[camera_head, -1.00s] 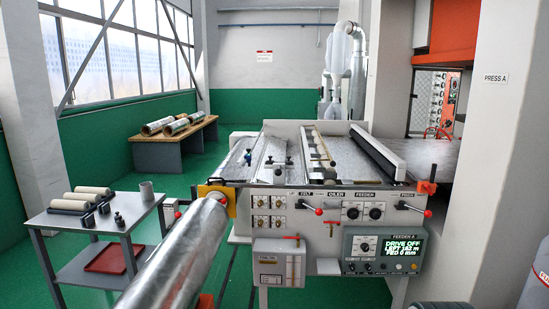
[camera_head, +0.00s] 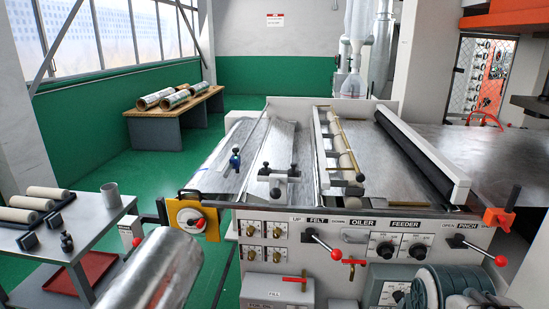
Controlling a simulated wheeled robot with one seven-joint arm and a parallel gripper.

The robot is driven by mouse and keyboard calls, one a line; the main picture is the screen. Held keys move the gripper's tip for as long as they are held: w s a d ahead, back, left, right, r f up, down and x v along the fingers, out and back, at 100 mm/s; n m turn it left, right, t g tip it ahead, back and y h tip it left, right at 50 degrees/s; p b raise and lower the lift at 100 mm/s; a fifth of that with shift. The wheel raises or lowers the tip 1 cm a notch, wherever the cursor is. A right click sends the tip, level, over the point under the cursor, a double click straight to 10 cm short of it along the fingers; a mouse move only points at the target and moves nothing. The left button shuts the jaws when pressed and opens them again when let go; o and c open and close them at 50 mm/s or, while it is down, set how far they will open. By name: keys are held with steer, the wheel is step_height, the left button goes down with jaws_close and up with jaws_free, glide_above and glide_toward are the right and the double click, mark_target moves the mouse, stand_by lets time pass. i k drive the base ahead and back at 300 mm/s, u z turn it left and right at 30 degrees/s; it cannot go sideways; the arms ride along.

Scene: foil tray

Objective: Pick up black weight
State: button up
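A small dark knobbed piece (camera_head: 66,241), which looks like the black weight, stands upright on the front part of the grey cart (camera_head: 92,238) at the left. Two small black blocks lie close behind it, one near the roller ends (camera_head: 55,220) and one further left (camera_head: 29,240); I cannot tell whether these are weights too. A ridged grey-green part, apparently of my arm, shows at the bottom right, far from the cart. My gripper's fingers are not visible.
Pale rollers (camera_head: 48,193) and a grey cup (camera_head: 111,195) share the cart top; a red tray (camera_head: 92,273) is below. A large metal roll (camera_head: 155,270) rises close beside the cart. The feeder machine (camera_head: 345,236) fills the centre and right.

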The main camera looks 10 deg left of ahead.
mark_target(265, 170)
steer(key=i, duration=1.45)
steer(key=u, duration=0.75)
